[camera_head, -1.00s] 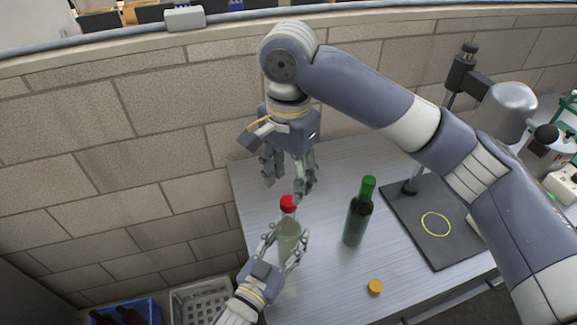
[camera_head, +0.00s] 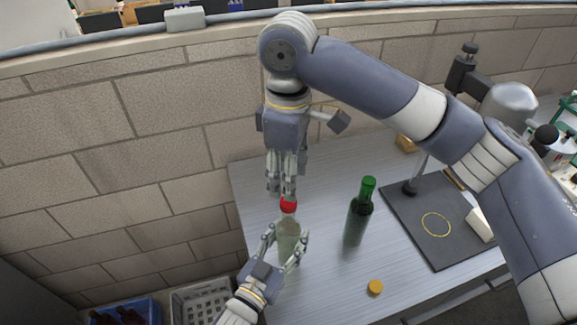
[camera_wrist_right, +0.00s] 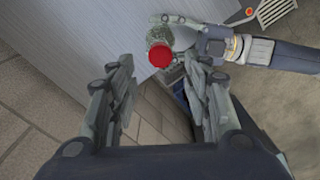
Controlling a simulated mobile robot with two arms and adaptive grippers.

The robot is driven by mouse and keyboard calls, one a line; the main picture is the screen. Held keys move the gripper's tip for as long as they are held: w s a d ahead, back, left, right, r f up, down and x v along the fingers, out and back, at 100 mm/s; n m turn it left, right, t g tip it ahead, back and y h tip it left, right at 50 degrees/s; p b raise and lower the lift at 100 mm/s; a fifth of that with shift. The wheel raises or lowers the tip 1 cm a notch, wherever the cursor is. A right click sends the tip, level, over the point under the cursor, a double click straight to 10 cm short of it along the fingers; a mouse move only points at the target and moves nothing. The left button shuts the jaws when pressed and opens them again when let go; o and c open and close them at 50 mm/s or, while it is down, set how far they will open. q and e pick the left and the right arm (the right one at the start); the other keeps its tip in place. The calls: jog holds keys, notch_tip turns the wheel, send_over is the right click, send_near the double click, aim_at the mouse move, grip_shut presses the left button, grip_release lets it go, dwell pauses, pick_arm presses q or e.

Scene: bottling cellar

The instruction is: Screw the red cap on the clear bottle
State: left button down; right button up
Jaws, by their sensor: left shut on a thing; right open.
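The clear bottle (camera_head: 288,238) stands upright on the table's left part, with the red cap (camera_head: 289,205) on its mouth. How far the cap is screwed on cannot be told. My left gripper (camera_head: 285,246) is shut around the bottle's body from the front. My right gripper (camera_head: 287,186) points down just above the cap, with its fingers apart. In the right wrist view the red cap (camera_wrist_right: 160,55) shows beyond and between the open fingertips of my right gripper (camera_wrist_right: 158,75), with nothing between them.
A green bottle (camera_head: 358,212) stands to the right of the clear one. A yellow cap (camera_head: 375,287) lies near the front edge. A dark mat (camera_head: 425,250) with a yellow ring and a stand are farther right. A blue crate (camera_head: 150,308) and a grey crate (camera_head: 188,300) are below left.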

jog(key=n, duration=0.6)
jog(key=shift+r, duration=0.2)
jog(key=n, duration=0.3)
jog(key=shift+r, duration=0.1)
jog(key=n, duration=0.4)
jog(key=shift+r, duration=0.1)
jog(key=n, duration=0.5)
jog(key=shift+r+n, duration=0.15)
jog(key=shift+n, duration=0.25)
jog(key=n, duration=0.6)
jog(key=shift+r, duration=0.15)
notch_tip(320, 180, down, 8)
jog(key=shift+f, duration=0.1)
